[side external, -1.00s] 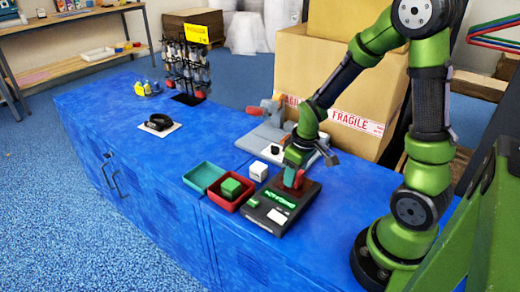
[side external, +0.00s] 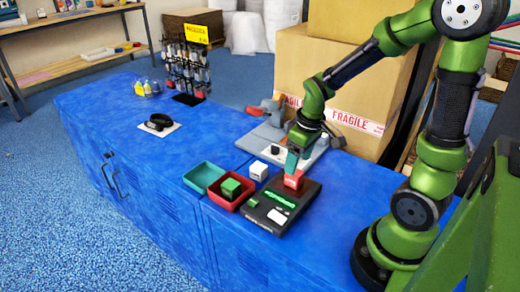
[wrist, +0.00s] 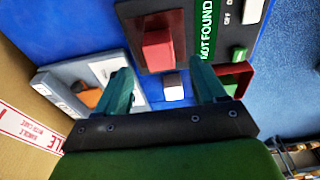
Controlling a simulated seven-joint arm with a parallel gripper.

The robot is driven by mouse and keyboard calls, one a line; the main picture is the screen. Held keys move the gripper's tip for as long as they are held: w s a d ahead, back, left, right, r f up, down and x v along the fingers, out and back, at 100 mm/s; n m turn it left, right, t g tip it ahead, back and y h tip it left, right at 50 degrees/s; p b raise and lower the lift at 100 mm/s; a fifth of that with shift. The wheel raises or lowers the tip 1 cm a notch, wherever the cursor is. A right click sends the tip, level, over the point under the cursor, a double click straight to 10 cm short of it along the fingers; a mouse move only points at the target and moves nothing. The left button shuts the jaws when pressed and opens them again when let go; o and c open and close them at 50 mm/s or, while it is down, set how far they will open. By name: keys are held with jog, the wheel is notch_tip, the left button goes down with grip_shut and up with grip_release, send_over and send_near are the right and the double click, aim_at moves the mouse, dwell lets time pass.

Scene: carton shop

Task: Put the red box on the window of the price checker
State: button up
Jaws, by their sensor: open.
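The red box (side external: 293,179) rests on the far end of the black price checker (side external: 283,218). In the wrist view the red box (wrist: 158,50) lies on the checker's dark reddish window (wrist: 146,24), within its outline. My gripper (side external: 294,162) is above the red box, empty. In the wrist view its teal fingers (wrist: 162,72) are spread apart, and the box lies beyond their tips, not between them.
A red tray (side external: 228,203) with a green box (side external: 230,188) and a teal tray (side external: 203,177) stand left of the checker. A white box (side external: 259,170) is close by. A grey device (side external: 270,140) stands behind. The counter's left part is mostly clear.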

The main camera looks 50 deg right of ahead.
aim_at(300, 175)
jog(key=s+a+r+m+t+y, duration=0.1)
jog(key=s+a+r+m+t, duration=0.1)
jog(key=a+r, duration=0.3)
jog(key=s+a+r+m+t+y, duration=0.1)
jog(key=s+a+r+m+t, duration=0.1)
jog(key=a+r, duration=0.4)
notch_tip(300, 175, up, 4)
jog(key=shift+s+f+t, duration=0.1)
jog(key=shift+s+t, duration=0.6)
jog(key=shift+s, duration=0.15)
